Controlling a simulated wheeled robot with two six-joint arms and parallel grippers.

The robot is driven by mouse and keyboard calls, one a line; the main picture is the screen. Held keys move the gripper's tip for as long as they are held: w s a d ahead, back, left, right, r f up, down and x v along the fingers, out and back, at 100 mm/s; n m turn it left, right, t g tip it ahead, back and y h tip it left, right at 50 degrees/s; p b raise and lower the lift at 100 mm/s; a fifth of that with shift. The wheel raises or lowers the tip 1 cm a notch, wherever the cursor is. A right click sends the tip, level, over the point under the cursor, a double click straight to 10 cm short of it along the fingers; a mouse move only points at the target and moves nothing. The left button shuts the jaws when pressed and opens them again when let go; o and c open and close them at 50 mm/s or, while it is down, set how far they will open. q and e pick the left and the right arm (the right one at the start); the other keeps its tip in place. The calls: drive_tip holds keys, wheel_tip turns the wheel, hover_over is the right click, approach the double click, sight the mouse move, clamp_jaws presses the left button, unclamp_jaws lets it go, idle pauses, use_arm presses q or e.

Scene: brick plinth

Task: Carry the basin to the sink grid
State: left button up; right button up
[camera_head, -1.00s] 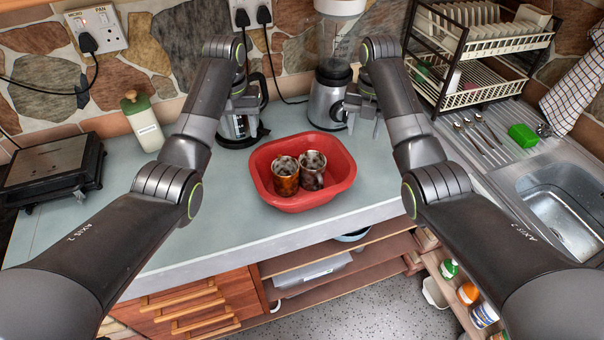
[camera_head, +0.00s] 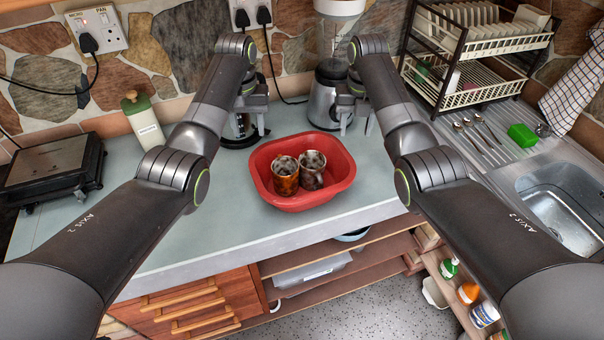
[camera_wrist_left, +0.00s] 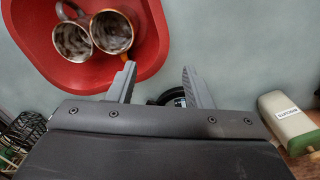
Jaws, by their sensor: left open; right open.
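The red basin (camera_head: 335,188) stands on the grey worktop and holds two brown mugs (camera_head: 286,176), (camera_head: 311,169). The basin also shows at the upper left of the left wrist view (camera_wrist_left: 84,76), with both mugs inside. My left gripper (camera_head: 252,132) is open and empty, above the worktop behind and left of the basin; its two fingers show apart in the left wrist view (camera_wrist_left: 158,84). My right gripper (camera_head: 356,122) is open and empty, behind and right of the basin, in front of the blender. The ribbed steel sink grid (camera_head: 482,138) lies right of the worktop, beside the sink bowl (camera_head: 566,208).
A kettle (camera_head: 238,128) and a blender (camera_head: 324,98) stand behind the basin.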

sight(254, 163)
use_arm(q)
wheel_tip(254, 163, down, 12)
drive_tip(key=shift+f, duration=0.1)
use_arm(e)
wheel_tip(254, 163, down, 12)
drive_tip(key=shift+f, duration=0.1)
use_arm(q)
clamp_jaws()
use_arm(e)
clamp_jaws()
